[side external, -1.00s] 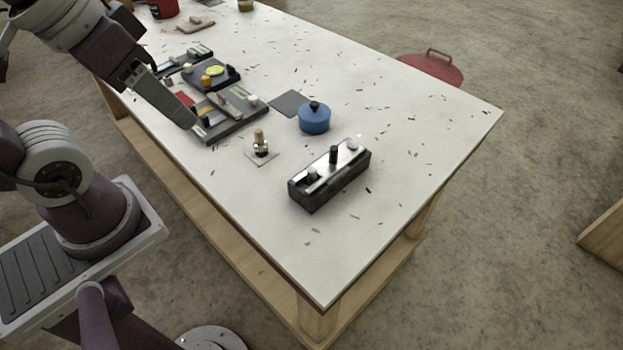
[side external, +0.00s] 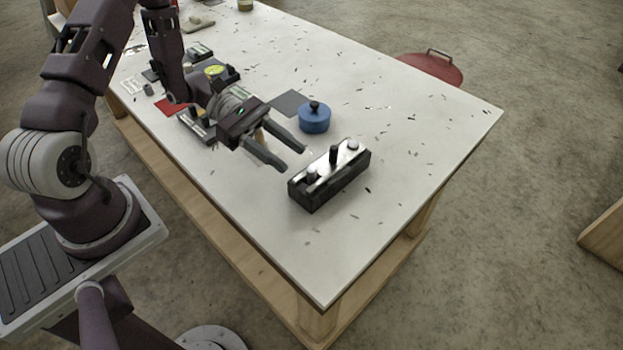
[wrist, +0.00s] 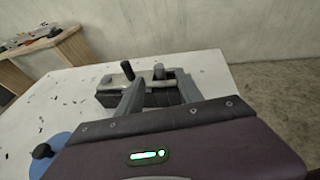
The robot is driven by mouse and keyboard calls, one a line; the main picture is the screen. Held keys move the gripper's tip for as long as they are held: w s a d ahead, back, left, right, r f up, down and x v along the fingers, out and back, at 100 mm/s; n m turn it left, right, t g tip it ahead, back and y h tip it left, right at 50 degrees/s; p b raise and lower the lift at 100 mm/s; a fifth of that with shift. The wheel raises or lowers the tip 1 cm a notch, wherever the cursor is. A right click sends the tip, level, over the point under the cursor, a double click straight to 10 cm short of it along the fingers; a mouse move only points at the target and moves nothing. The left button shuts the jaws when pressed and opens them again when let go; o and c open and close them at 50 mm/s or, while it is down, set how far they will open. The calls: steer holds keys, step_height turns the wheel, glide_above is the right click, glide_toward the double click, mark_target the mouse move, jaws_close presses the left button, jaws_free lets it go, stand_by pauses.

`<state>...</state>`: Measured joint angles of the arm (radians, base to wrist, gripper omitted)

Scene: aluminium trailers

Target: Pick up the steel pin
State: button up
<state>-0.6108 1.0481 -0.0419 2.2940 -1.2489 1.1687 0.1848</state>
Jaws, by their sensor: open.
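A dark block (side external: 348,178) with a shiny metal top stands near the table's front right. Along its top are a light grey pin (side external: 312,173) at the near left end, a taller black pin (side external: 333,154) in the middle and a silvery pin (side external: 352,145) at the far end. I cannot tell for sure which is the steel pin. My gripper (side external: 293,159) is open and empty, its fingers pointing at the block's near left end, apart from the pins. In the wrist view, a grey pin (wrist: 159,71) shows between the fingers (wrist: 160,80), with the black pin (wrist: 127,70) left of them.
A blue round pot (side external: 314,120) with a black knob stands beyond my gripper. It also shows in the wrist view (wrist: 52,152). Fixtures and a dark flat square (side external: 289,103) lie behind. Small dark shavings litter the table. The table's front right is otherwise clear.

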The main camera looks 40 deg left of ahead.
mark_target(302, 173)
steer(key=x, duration=0.4)
steer(key=shift+w+d+f, duration=0.1)
steer(key=shift+w+d, duration=0.05)
steer(key=shift+d, duration=0.05)
jaws_close()
